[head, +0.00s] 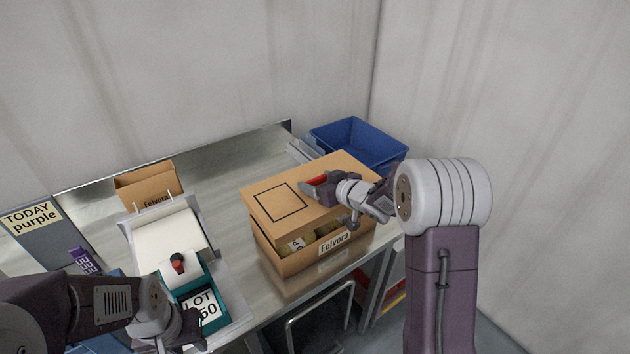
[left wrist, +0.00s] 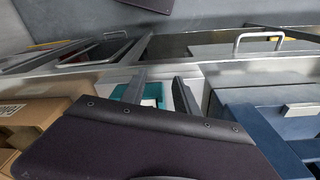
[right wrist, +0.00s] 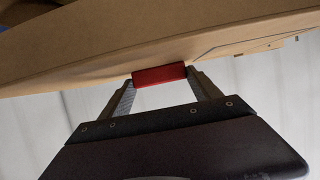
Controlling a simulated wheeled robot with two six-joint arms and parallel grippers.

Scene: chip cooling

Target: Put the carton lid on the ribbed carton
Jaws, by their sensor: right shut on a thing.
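The carton lid (head: 312,188) is a flat brown board with a black square outline and a red grip. It lies tilted over the open top of the ribbed carton (head: 300,258), which is brown and labelled Felvora. A gap at the front shows yellowish contents (head: 325,236) inside. My right gripper (head: 318,186) is shut on the lid's red grip, which also shows between the fingers in the right wrist view (right wrist: 159,75). My left gripper (head: 190,335) is at the lower left, away from the carton; its fingers are apart and empty in the left wrist view (left wrist: 160,92).
A blue bin (head: 355,142) stands behind the carton at the right. A teal LOT label device (head: 195,295) with a white sheet (head: 170,240) stands left of the carton. A smaller Felvora carton (head: 148,186) stands at the back left. Bare metal counter (head: 225,185) lies between.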

